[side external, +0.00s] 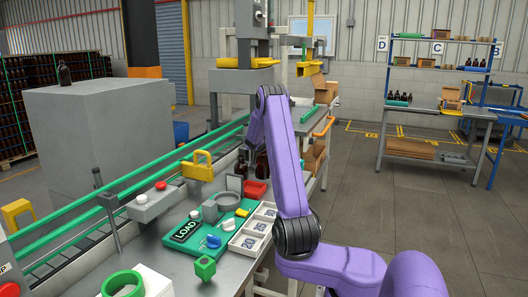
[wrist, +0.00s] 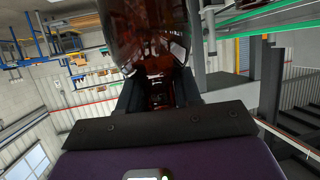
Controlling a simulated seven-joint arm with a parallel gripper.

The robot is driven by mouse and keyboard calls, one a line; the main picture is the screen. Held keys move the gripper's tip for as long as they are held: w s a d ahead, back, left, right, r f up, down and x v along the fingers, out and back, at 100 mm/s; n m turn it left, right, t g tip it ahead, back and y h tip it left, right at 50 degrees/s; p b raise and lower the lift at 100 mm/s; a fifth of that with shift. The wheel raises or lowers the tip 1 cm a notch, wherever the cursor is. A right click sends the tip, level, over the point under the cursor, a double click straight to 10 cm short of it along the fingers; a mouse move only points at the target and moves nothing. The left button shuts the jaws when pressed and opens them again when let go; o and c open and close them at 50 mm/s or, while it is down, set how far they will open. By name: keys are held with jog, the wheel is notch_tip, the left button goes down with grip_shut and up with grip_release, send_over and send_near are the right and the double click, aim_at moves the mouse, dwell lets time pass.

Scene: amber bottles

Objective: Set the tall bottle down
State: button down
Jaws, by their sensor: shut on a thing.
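A large amber bottle (wrist: 150,30) fills the upper middle of the wrist view, glossy and see-through, with its top and base cut off or hidden. My gripper (wrist: 158,95) is shut on it, with dark fingers on both sides. In the side view my purple arm hides most of the gripper. Dark brown glass (side external: 262,164) shows just behind the arm, above the far end of the bench; I cannot tell whether it touches the surface.
Another dark bottle (side external: 64,76) stands on a grey block (side external: 100,120).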

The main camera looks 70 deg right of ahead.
jog(key=shift+f, duration=1.25)
jog(key=c, duration=0.8)
grip_release()
jog(key=shift+r, duration=0.1)
jog(key=shift+a+r, duration=0.15)
jog(key=shift+a, duration=0.05)
jog(key=v, duration=1.1)
jog(key=shift+s+a+r, duration=0.1)
jog(key=shift+a, duration=0.25)
